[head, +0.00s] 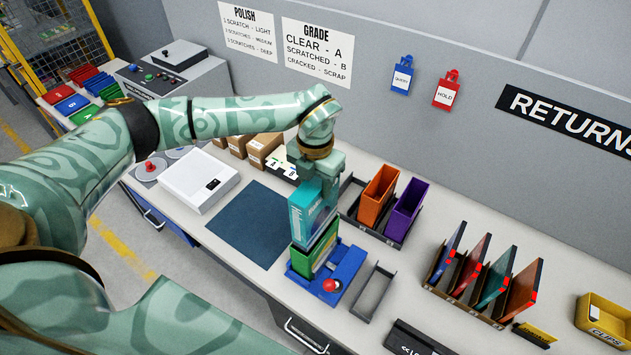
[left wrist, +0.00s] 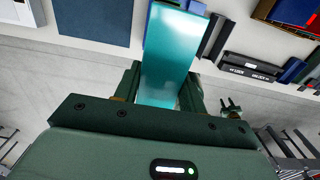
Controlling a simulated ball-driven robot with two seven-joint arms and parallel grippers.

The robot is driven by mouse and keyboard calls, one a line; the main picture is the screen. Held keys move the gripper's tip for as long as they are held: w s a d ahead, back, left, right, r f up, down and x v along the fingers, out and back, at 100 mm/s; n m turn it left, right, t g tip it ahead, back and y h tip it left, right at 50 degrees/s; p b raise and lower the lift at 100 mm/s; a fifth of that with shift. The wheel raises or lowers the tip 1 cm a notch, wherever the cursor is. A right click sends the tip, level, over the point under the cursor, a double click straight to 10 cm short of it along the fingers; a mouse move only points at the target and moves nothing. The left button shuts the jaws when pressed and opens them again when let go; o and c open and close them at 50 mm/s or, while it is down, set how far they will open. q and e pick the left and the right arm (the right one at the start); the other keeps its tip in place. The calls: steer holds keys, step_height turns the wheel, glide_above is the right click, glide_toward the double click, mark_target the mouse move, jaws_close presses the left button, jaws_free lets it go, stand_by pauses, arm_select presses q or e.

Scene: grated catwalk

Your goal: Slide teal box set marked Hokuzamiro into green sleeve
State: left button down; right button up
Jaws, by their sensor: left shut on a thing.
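The teal box set (head: 306,214), with white lettering on its side, hangs upright in my left gripper (head: 318,178). In the left wrist view the teal box (left wrist: 168,50) stretches away between the fingers of the gripper (left wrist: 160,92), which is shut on it. The green sleeve (head: 316,256) stands in a blue holder (head: 346,272) with a red knob, directly below the box. The box's lower end is at the sleeve's top; I cannot tell whether it is inside the opening. The lettering is too small to read surely. My right gripper is not in view.
Orange (head: 377,194) and purple (head: 406,208) sleeves stand in a rack behind the holder. A grey tray (head: 373,291) lies right of it. Several thin cases stand in a rack (head: 466,300) further right. A dark blue mat (head: 248,222) lies bare on the left.

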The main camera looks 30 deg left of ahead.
arm_select(q)
steer(key=shift+f+b, duration=3.45)
steer(key=shift+f, duration=1.55)
steer(key=shift+f+b, duration=2.25)
steer(key=shift+f, duration=1.15)
steer(key=shift+c, duration=1.8)
jaws_free()
steer(key=shift+r, duration=0.1)
step_height(320, 180, up, 8)
steer(key=p, duration=0.7)
